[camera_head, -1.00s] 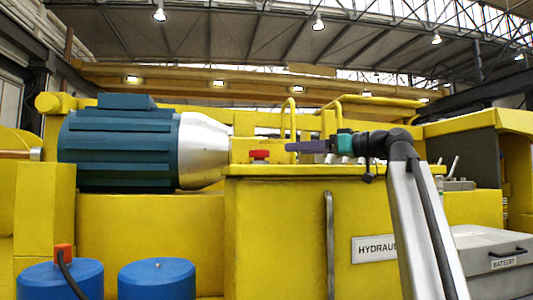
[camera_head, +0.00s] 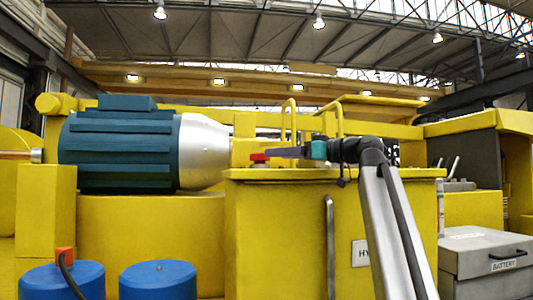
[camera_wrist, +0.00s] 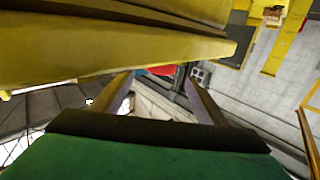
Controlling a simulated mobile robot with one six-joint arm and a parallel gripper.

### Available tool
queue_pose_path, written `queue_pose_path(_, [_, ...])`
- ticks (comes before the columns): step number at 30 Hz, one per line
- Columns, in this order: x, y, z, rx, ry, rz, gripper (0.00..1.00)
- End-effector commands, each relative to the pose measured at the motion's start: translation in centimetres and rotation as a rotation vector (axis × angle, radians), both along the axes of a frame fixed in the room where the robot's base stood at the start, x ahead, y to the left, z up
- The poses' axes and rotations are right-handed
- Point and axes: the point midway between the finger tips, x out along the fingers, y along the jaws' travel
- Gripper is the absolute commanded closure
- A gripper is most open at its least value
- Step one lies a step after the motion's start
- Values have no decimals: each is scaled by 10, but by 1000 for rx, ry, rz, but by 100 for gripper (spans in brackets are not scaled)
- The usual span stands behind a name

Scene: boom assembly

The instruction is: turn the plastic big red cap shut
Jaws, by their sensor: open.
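The big red cap (camera_head: 259,157) sits on top of the yellow hydraulic tank (camera_head: 290,215), near its left end. My gripper (camera_head: 272,152) reaches in from the right, roughly level, with its purple-grey fingers at the cap's right side. In the wrist view, the fingers of my gripper (camera_wrist: 158,78) are spread apart with nothing held. Part of the red cap (camera_wrist: 162,70) shows between and just beyond the fingertips; the yellow body hides the rest. I cannot tell whether a finger touches the cap.
A blue motor (camera_head: 120,148) with a silver cone (camera_head: 203,150) stands left of the tank. Yellow handrails (camera_head: 290,122) rise behind the cap. A grey battery box (camera_head: 490,262) is at the lower right. Blue drums (camera_head: 158,280) stand at the lower left.

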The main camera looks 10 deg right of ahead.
Motion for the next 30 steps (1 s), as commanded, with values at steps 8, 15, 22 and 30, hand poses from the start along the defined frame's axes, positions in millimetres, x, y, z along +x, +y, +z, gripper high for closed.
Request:
queue_pose_path(8, [28,29,2,1,-1,1,33])
queue_pose_path(15, [44,43,1,1,1,-1,33])
queue_pose_path(22, [46,46,0,0,0,-2,33])
queue_pose_path(30, [46,45,0,1,-1,-2,50])
